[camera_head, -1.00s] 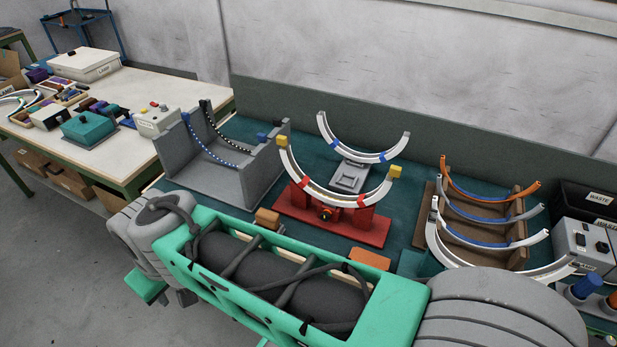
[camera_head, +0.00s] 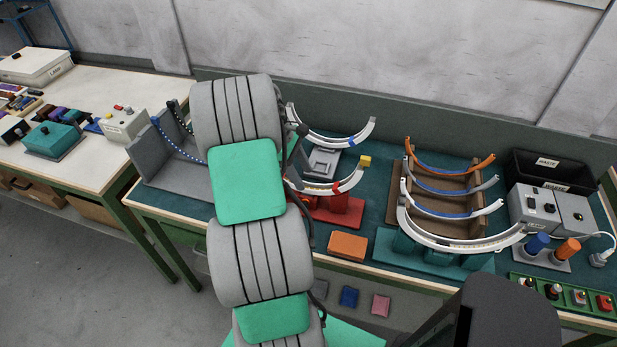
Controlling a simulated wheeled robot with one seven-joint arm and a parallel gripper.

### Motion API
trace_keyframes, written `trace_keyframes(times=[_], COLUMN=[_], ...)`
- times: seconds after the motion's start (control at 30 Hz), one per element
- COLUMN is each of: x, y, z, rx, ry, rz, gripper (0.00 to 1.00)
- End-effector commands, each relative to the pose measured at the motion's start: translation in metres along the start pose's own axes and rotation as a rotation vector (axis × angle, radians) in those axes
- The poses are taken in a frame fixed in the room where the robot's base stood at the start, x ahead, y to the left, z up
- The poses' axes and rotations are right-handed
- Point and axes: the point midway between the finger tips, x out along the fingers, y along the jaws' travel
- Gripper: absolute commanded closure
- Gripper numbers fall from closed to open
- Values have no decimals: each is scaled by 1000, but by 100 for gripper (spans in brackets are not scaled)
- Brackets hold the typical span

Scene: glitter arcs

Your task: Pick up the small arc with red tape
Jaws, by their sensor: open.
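A white arc with red tape (camera_head: 350,181) rests on a red stand (camera_head: 338,210) on the teal-topped bench. One band of red tape shows near the arc's right side. Behind it, a white arc with blue tape (camera_head: 352,139) sits on a grey stand (camera_head: 322,162). My gripper's fingers do not show in this view.
Several arcs sit in a brown rack (camera_head: 395,207) to the right, with a large white arc (camera_head: 466,245) in front. An orange block (camera_head: 348,246) lies near the bench's front edge. A black waste bin (camera_head: 551,170) and grey control boxes (camera_head: 536,208) stand at the right.

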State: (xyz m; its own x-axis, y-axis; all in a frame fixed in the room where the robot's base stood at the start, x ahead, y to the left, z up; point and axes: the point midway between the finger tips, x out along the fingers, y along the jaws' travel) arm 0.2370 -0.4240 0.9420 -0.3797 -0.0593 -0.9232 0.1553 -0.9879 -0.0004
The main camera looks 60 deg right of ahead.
Motion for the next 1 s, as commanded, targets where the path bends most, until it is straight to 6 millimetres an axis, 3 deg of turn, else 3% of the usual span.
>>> trace_keyframes(times=[0.23, 0.5, 1.0], x=[41, 47, 47], y=[4, 4, 4], z=[0, -2, -2], rx=[1, 0, 0], ry=[0, 3, 3], rz=[-1, 1, 1], gripper=[47, 47, 88])
